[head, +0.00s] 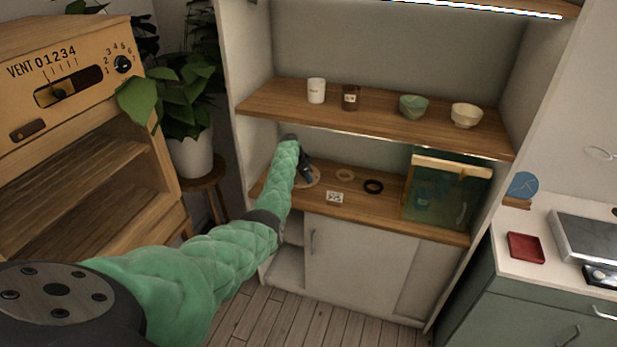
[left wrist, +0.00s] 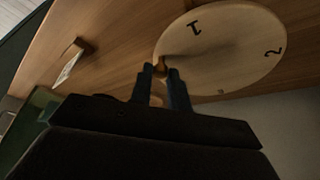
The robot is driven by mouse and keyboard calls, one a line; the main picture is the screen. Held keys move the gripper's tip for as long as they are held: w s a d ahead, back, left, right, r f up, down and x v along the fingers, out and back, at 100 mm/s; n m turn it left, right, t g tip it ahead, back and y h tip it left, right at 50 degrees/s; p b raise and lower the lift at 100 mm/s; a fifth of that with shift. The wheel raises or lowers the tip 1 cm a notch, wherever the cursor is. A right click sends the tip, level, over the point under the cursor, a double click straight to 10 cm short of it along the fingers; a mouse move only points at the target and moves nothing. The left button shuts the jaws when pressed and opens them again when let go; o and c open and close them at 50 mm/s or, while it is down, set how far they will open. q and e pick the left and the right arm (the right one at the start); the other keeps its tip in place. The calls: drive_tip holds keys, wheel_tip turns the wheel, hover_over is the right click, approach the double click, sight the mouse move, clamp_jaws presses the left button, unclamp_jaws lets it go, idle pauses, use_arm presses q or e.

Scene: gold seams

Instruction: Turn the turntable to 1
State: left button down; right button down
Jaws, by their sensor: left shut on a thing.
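The turntable (left wrist: 225,50) is a round pale wooden disc with dark numerals, seen in the left wrist view. The 1 is near its upper left, the 2 at its right, and another mark at its lower edge is too dim to read. My left gripper (left wrist: 161,72) is shut on a small brown knob (left wrist: 161,64) at the disc's edge. In the head view the turntable (head: 314,179) is on the cabinet's lower shelf, partly hidden by my left gripper (head: 308,178) and arm. My right gripper is not in view.
Cups and bowls stand on the upper shelf (head: 380,115), above my left gripper.

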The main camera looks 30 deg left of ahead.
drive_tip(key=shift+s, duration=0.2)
